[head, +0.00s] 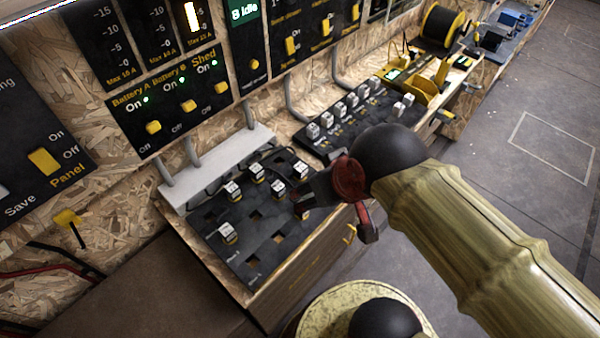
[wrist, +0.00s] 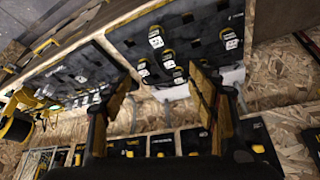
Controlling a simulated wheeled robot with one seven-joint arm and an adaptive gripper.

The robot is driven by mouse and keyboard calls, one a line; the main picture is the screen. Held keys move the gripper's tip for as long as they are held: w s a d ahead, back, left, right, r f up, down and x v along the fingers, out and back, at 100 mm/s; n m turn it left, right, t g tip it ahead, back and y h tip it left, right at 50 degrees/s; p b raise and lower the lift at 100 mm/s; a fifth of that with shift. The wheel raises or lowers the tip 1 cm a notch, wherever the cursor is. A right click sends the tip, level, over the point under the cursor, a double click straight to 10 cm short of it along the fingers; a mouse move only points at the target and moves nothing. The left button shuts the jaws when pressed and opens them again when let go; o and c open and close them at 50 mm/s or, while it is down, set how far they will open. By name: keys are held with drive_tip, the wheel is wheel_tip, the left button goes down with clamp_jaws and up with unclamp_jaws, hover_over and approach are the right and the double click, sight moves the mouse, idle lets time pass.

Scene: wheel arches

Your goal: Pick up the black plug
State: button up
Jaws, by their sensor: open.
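Several small plugs with white faces and darker bodies stand in a black socket board. One plug (head: 228,232) is at its near left, and others (head: 256,170) (head: 278,186) are farther back. I cannot tell for certain which is the black plug. My gripper (head: 332,208) is at the right edge of the board, partly hidden by its own wrist. In the wrist view my gripper (wrist: 160,72) has its two fingers wide apart with nothing held. Several plugs, such as one at the middle (wrist: 168,60), show beyond and between the fingers, apart from them.
The socket board (head: 205,215) has several empty square holes and sits on a wooden bench against a chipboard wall. A second board (head: 345,115) with more plugs is behind. A cable spool (head: 440,25) stands farther back. Switch panels (head: 160,100) hang above. Open floor lies right.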

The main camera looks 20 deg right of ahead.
drive_tip(key=shift+d+r+p, duration=0.3)
drive_tip(key=shift+r+p, duration=0.35)
drive_tip(key=shift+p, duration=0.4)
drive_tip(key=shift+c, duration=1.2)
drive_tip(key=m+g+y+p, duration=0.2)
drive_tip(key=m+p, duration=1.6)
drive_tip(key=m, duration=1.3)
hover_over(301, 167)
drive_tip(key=s, duration=0.3)
wheel_tip(301, 167, down, 17)
drive_tip(key=shift+w+d+f+b, duration=0.15)
drive_tip(key=shift+f+b, duration=0.25)
drive_tip(key=shift+f, duration=0.2)
drive_tip(key=shift+w+a+f+b, duration=0.15)
drive_tip(key=shift+f+b, duration=0.25)
drive_tip(key=shift+f, duration=0.2)
drive_tip(key=shift+w+d+b+x, duration=0.1)
drive_tip(key=shift+w+b+x, duration=0.2)
drive_tip(key=shift+x, duration=0.6)
drive_tip(key=shift+w+d+b+x, duration=0.15)
drive_tip(key=shift+b+x, duration=0.3)
drive_tip(key=shift+x, duration=0.4)
drive_tip(key=shift+w+d+b+x, duration=0.1)
drive_tip(key=shift+b+x, duration=0.25)
drive_tip(key=shift+x, duration=0.55)
drive_tip(key=shift+r, duration=0.2)
